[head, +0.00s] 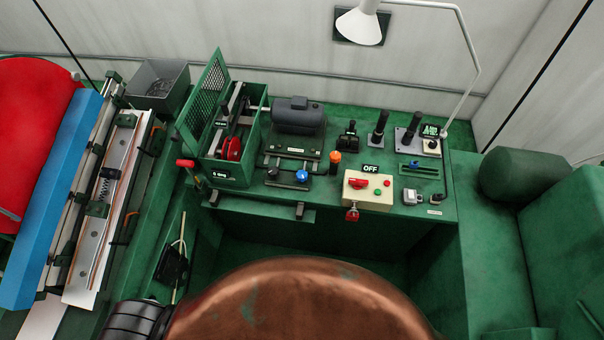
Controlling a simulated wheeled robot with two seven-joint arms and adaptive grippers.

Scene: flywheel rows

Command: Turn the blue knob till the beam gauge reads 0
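The blue knob (302,176) sits at the front of a low dark green bench unit (285,186), just right of a black knob (273,173). It is fully visible and nothing touches it. To its left stands a green box (247,148) with its mesh lid raised; metal bars and red discs show inside. A small black display (220,174) with light characters is on the front of that box. Its characters are too small to read surely, and I cannot tell whether it is the beam gauge. Neither of my grippers is in view.
Right of the knob stand an orange-topped post (335,158) and a cream control box (368,190) with a red switch and an OFF sign (371,169). Black levers (379,128) stand behind. A dark motor-like cylinder (298,115) is behind the knob. A red-handled lever (186,164) is left.

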